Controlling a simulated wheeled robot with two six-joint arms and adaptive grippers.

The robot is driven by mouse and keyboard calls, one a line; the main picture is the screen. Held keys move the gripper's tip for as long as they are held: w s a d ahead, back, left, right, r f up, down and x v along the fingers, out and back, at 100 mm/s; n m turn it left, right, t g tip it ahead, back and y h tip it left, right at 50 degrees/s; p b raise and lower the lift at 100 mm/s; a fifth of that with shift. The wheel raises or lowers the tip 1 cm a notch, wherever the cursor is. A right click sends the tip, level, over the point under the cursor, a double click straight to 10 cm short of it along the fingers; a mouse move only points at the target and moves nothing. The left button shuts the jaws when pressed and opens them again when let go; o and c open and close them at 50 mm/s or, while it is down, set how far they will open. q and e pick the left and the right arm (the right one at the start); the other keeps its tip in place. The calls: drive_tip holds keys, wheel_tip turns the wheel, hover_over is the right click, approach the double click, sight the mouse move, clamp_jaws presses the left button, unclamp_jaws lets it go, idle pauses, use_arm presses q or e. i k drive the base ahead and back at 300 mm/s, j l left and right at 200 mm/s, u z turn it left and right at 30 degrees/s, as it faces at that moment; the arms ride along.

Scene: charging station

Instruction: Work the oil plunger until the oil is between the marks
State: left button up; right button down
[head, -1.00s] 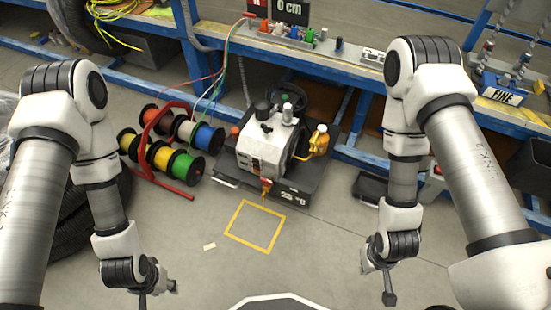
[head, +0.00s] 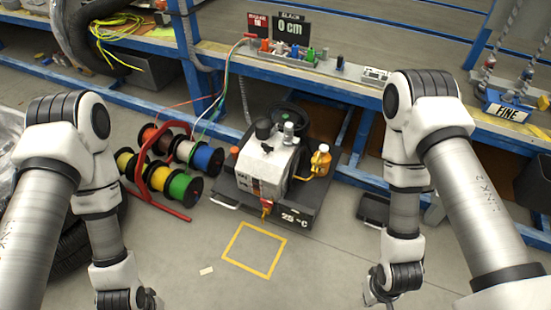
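A grey and white pump unit (head: 268,165) stands on a dark base (head: 290,213) marked 25 °C, on the floor below the bench. An orange bottle (head: 320,160) stands at its right side and a red and yellow fitting (head: 266,207) is at its front. I cannot pick out the oil plunger, the oil level or its marks at this size. My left gripper (head: 150,301) and my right gripper (head: 374,290) are low in the picture, in front of the unit and well apart from it.
A red rack of coloured cable spools (head: 165,170) stands left of the unit. A yellow floor square (head: 254,250) lies empty in front. The blue bench (head: 345,90) carries small coloured parts and a 0 cm display (head: 291,27). A dark box (head: 373,209) sits at right.

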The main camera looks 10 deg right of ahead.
sight(324, 148)
drive_tip(key=i, duration=0.7)
drive_tip(key=i+j+z, duration=0.15)
drive_tip(key=i, duration=0.5)
